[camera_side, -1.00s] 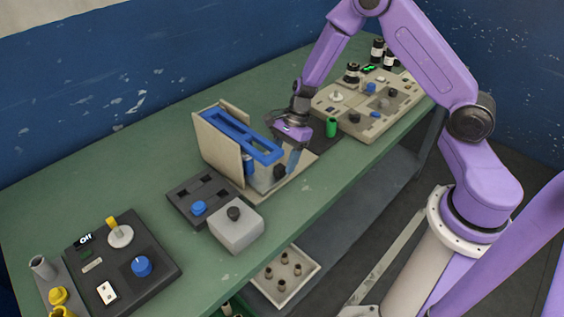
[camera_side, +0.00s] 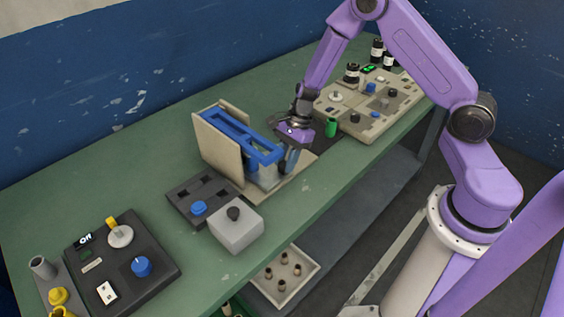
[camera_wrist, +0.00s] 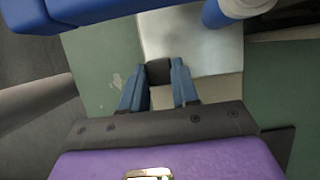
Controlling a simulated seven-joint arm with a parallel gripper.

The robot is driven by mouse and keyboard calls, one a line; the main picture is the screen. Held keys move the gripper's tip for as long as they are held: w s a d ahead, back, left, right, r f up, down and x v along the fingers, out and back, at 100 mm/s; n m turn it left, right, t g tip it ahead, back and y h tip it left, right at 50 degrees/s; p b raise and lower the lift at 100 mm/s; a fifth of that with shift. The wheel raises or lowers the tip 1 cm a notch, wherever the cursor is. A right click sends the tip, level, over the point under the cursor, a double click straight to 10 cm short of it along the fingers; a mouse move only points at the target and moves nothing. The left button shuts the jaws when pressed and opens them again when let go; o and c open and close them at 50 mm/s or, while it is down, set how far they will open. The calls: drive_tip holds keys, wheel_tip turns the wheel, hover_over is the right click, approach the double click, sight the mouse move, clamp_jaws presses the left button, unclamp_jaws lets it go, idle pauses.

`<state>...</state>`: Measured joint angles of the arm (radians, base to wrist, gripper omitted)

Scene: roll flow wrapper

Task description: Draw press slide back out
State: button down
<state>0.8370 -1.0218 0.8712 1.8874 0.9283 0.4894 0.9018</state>
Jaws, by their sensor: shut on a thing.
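The press stands on the green bench, with beige side plates (camera_side: 217,143) and a blue top frame (camera_side: 240,137). Its pale metal slide (camera_side: 264,177) shows low under the frame; in the wrist view it is a shiny plate (camera_wrist: 190,43). A dark handle (camera_wrist: 159,73) sits at the slide's near edge. My gripper (camera_side: 284,162) is at the press's front right, with its blue fingers either side of the handle. In the wrist view my gripper (camera_wrist: 158,80) is shut on the handle. In the side view the fingers hide the handle.
The bench's front edge is close.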

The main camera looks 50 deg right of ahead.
drive_tip(key=d, duration=1.1)
drive_tip(key=shift+d, duration=0.2)
drive_tip(key=c, duration=0.8)
unclamp_jaws()
drive_tip(key=shift+d, duration=0.1)
drive_tip(key=shift+c, duration=0.2)
drive_tip(key=shift+r, duration=0.15)
drive_tip(key=shift+r, duration=0.3)
drive_tip(key=v, duration=1.6)
drive_tip(key=shift+d+r, duration=0.25)
